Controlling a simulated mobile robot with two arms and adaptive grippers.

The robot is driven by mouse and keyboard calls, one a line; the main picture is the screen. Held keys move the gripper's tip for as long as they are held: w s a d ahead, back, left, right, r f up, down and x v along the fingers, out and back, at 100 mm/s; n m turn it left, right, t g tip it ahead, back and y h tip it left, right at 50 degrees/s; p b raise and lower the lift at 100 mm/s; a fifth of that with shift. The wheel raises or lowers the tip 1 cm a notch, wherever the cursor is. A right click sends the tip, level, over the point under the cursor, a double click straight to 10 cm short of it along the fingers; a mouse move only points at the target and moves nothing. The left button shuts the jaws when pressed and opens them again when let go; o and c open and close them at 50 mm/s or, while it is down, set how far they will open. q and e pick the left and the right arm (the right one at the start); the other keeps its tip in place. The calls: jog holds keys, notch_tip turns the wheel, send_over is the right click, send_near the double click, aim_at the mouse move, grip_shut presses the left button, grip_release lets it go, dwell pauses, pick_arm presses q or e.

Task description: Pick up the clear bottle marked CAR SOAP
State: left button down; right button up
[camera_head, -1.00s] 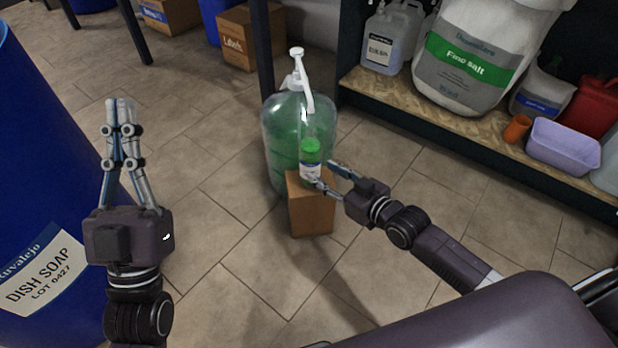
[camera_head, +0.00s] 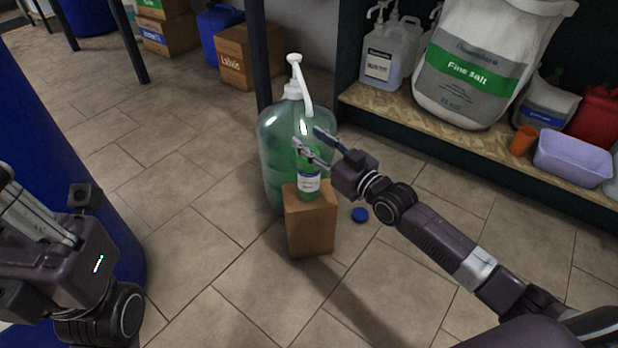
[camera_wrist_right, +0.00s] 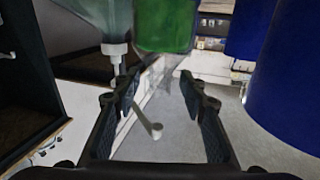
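A small clear bottle (camera_head: 308,183) with green liquid and a white-and-blue label stands upright on a cardboard box (camera_head: 311,225). The label is too small to read. My right gripper (camera_head: 309,139) is open at the bottle's upper part. In the right wrist view the bottle's green body (camera_wrist_right: 165,25) is at the top, and its clear narrow end shows between the spread fingers (camera_wrist_right: 162,88); I cannot tell whether they touch it. My left gripper is partly cut off at the left edge of the head view, its fingertips out of sight.
A large green pump bottle (camera_head: 280,135) stands close behind the small bottle. A blue cap (camera_head: 360,214) lies on the floor. A shelf (camera_head: 430,125) with a salt sack (camera_head: 480,75) is at the right. A blue drum (camera_head: 60,120) stands left.

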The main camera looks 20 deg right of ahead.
jog(key=shift+w+a, duration=0.2)
jog(key=shift+w, duration=0.25)
grip_shut()
jog(key=shift+r, duration=0.15)
